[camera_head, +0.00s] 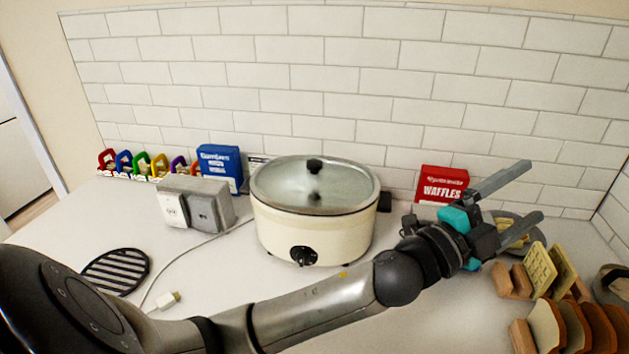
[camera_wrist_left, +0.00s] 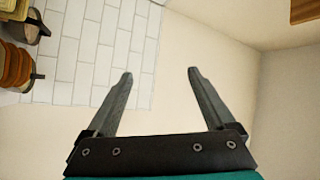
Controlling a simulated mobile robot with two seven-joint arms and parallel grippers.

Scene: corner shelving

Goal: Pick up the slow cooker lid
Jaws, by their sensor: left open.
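The slow cooker (camera_head: 330,235) is a cream oval pot with a black dial, standing on the counter near the back wall. Its glass lid (camera_head: 285,180) with a black knob (camera_head: 314,166) sits on top of the pot. My left gripper (camera_head: 530,190) is open and empty, to the right of the slow cooker and apart from it. Its fingers point right, away from the lid. In the left wrist view the open fingers (camera_wrist_left: 160,75) face bare walls, and the lid does not show. My right gripper is not in view.
A grey metal box (camera_head: 208,208) and a blue box (camera_head: 220,166) stand left of the cooker. A red waffles box (camera_head: 440,185) stands behind my left gripper. Bread slices (camera_head: 580,325) in a rack are at the right. A black striped trivet (camera_head: 115,271) lies front left.

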